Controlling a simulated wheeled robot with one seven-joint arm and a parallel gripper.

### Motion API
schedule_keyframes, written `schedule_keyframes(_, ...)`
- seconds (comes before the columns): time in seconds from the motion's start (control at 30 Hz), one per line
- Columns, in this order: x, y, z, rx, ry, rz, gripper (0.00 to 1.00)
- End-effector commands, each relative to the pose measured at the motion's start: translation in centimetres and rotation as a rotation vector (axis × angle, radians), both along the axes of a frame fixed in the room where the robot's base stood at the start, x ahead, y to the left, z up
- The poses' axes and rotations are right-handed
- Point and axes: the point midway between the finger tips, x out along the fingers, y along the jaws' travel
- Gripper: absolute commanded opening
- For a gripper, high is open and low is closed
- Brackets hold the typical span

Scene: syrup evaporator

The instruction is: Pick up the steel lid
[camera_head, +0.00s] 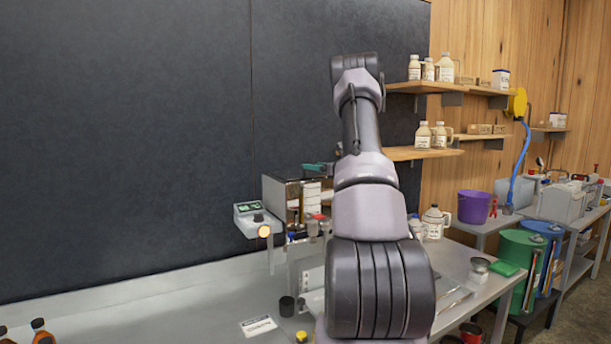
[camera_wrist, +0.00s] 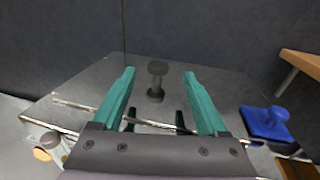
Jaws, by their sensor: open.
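A flat grey metal plate with a dark upright knob (camera_wrist: 157,82) fills the middle of the wrist view; it looks like the steel lid (camera_wrist: 90,86). My gripper (camera_wrist: 159,74) has two teal fingers, spread wide and empty. In the picture one finger lies on each side of the knob; I cannot tell whether they are level with it or touch anything. In the head view my arm hides most of the gripper, and only a bit of teal (camera_head: 318,168) shows above a steel box (camera_head: 282,200). The lid cannot be made out clearly there.
A blue square piece with a knob (camera_wrist: 267,122) lies right of the plate. A thin metal rod (camera_wrist: 75,105) crosses in front of it. A dark wall (camera_head: 130,130) rises behind; shelves (camera_head: 425,152) are at right.

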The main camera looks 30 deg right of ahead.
Motion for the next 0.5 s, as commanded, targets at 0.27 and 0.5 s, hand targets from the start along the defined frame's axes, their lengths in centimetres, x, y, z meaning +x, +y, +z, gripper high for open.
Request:
schedule_keyframes(0.27, 3.9, 0.9, -0.2, -0.001, 0.0, 0.003, 0.76)
schedule_keyframes(0.5, 4.4, 1.0, -0.1, -0.001, -0.001, 0.001, 0.76)
